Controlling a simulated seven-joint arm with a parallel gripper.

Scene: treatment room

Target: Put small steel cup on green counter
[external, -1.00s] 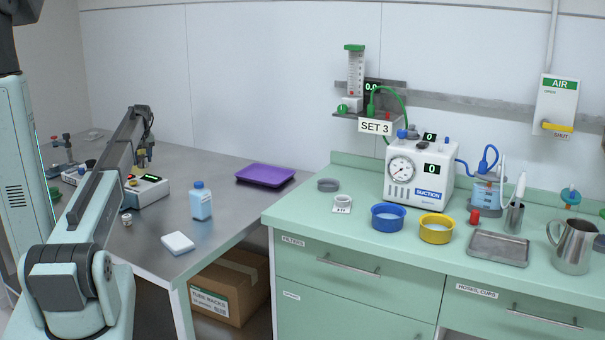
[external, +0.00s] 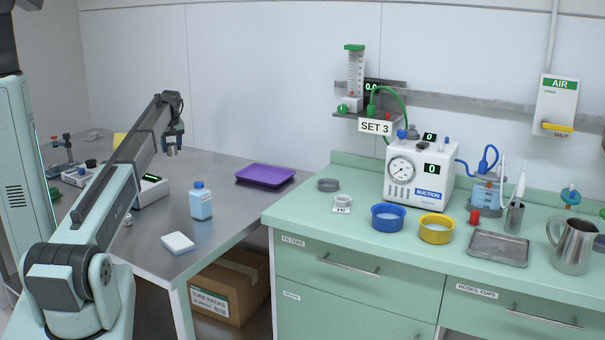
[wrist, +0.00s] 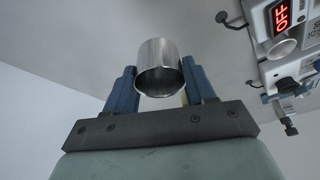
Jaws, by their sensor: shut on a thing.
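The small steel cup (wrist: 158,68) is a plain shiny cylinder between the two blue fingers of my gripper (wrist: 160,88) in the wrist view. My gripper is shut on it. In the external view my gripper (external: 172,147) is raised above the grey metal table, with the cup (external: 172,152) small at its tip. The green counter (external: 300,212) stands to the right, apart from the gripper. Its front left part of the top is bare.
On the grey table (external: 225,165) are a purple tray (external: 265,175), a blue bottle (external: 200,203) and a white pad (external: 178,243). The counter holds blue (external: 387,218) and yellow (external: 436,229) bowls, a suction unit (external: 420,172), a steel tray (external: 498,248) and a jug (external: 572,248).

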